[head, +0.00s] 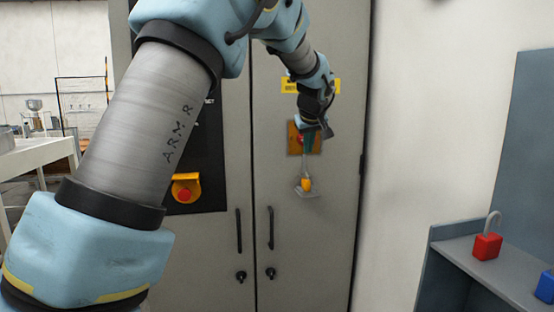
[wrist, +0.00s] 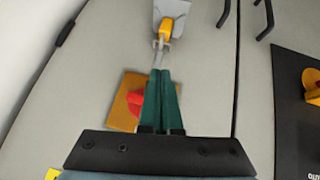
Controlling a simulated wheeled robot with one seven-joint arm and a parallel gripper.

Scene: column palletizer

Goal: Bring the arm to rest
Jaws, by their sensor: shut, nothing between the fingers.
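My arm reaches across the head view to a tall grey cabinet (head: 232,240). My gripper (head: 308,150), with dark green fingers, points down in front of the cabinet's right door. The fingers are shut together with nothing between them, as the wrist view shows at the fingertips (wrist: 160,72). Beside them is a red knob (wrist: 136,103) on an orange plate (wrist: 126,120), partly covered by the fingers. Just beyond the fingertips hangs a yellow padlock-like piece (wrist: 165,31) with a grey tag (wrist: 172,8). Whether the fingertips touch it I cannot tell.
A red padlock (head: 487,247) and a blue one (head: 545,287) stand on a grey shelf (head: 470,262) at the right. A yellow-framed red button (head: 185,188) and door handles (head: 270,228) stick out from the cabinet. A white table (head: 40,152) is at the left.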

